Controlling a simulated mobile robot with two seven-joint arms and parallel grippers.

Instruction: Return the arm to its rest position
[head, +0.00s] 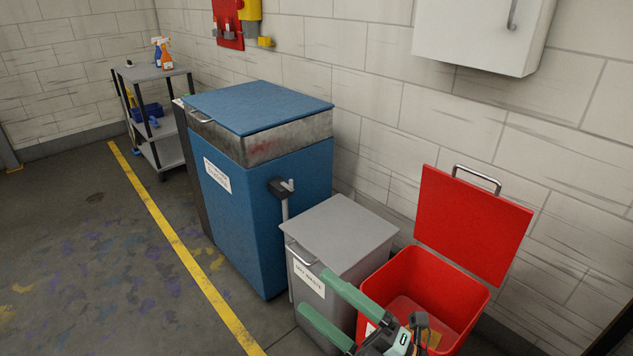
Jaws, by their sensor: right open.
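My right gripper (314,291) is at the bottom of the head view, to the right of centre. Its two green fingers are spread apart, point up and left, and hold nothing between them. Its dark body overlaps the near left part of the open red bin (463,290), and its fingers overlap the front of the grey bin (341,231). I cannot tell whether it touches either bin. Most of the right arm is out of the picture. My left gripper and arm are not in view.
The red bin's lid (472,226) stands raised; something yellowish-brown (436,337) shows inside. The grey bin and large blue bin (255,195) have closed lids. A grey cart (157,73) carries spray bottles (162,52). A white cabinet (480,36) hangs on the wall. Left floor is mostly clear.

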